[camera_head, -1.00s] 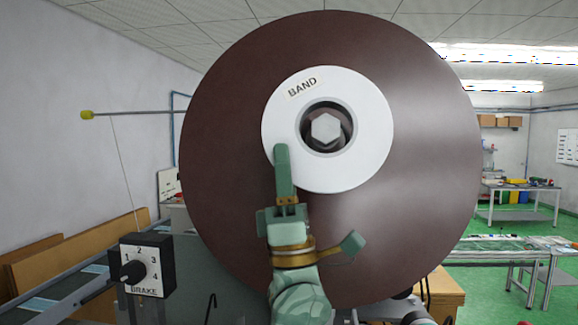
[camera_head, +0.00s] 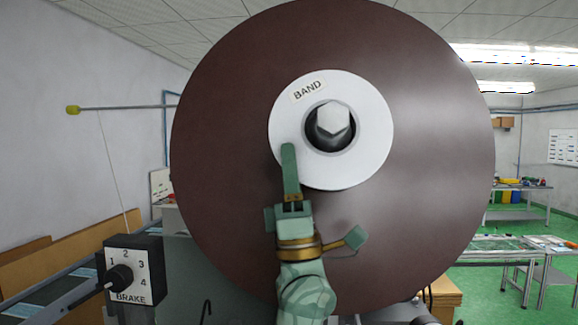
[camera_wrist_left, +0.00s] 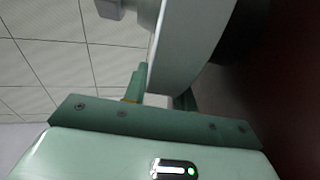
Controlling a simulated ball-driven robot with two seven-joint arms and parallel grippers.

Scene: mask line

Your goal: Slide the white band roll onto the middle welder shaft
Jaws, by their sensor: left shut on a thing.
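The white band roll (camera_head: 365,155), labelled BAND, faces me in front of a large brown disc (camera_head: 430,150). The grey hexagonal shaft end (camera_head: 333,120) shows in the roll's dark hole. In the left wrist view the shaft end (camera_wrist_left: 112,9) sticks out past the near face of the roll (camera_wrist_left: 185,45), so the roll is around the shaft. My left gripper (camera_head: 290,165) is shut on the roll's lower left rim, one finger on the near face and one behind. I cannot tell whether the roll touches the disc. My right gripper is not in view.
A brake dial box (camera_head: 133,270) with numbers stands at the lower left. A thin rod with a yellow tip (camera_head: 73,110) reaches out at the left. Work tables (camera_head: 515,245) stand far off at the right on a green floor.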

